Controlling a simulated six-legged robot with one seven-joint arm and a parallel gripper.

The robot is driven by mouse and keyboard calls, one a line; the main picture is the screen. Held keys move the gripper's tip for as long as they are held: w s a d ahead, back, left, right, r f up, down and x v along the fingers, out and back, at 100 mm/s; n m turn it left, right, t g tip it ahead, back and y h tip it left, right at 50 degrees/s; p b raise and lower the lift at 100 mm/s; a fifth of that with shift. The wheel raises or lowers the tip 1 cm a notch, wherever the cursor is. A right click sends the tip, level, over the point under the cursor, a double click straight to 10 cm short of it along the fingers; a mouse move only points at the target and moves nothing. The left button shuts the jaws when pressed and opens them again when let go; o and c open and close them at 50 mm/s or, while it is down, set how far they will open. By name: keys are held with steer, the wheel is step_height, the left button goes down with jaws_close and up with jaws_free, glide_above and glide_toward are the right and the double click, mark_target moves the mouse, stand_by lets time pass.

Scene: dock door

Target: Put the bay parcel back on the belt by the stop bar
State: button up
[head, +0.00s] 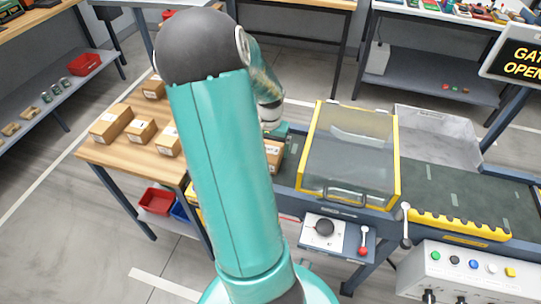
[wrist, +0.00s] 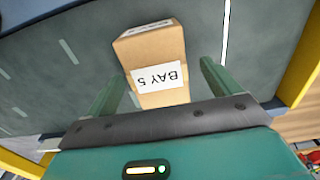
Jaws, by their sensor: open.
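The bay parcel (wrist: 152,60), a brown box with a white label reading BAY 5, rests on the dark green belt (wrist: 60,75) in the wrist view. My gripper (wrist: 157,85) is open, with one finger on each side of the parcel's near end. Gaps show between the fingers and the box. In the head view a brown parcel (head: 273,155) shows on the belt (head: 287,168), just left of the yellow-framed cover. My gripper (head: 277,131) is mostly hidden there behind my arm. I cannot make out the stop bar for certain.
A clear, yellow-framed cover (head: 350,150) stands over the belt. A yellow scalloped strip (head: 460,227) edges the belt at right. Several parcels lie on the wooden table (head: 105,153) at left. A lever panel (head: 338,238) and button box (head: 470,272) stand in front.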

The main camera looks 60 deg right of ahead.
mark_target(271, 150)
step_height(271, 150, down, 4)
steer(key=shift+s+r, duration=0.1)
steer(key=shift+s, duration=0.05)
steer(key=c, duration=1.3)
steer(key=shift+d+r, duration=0.1)
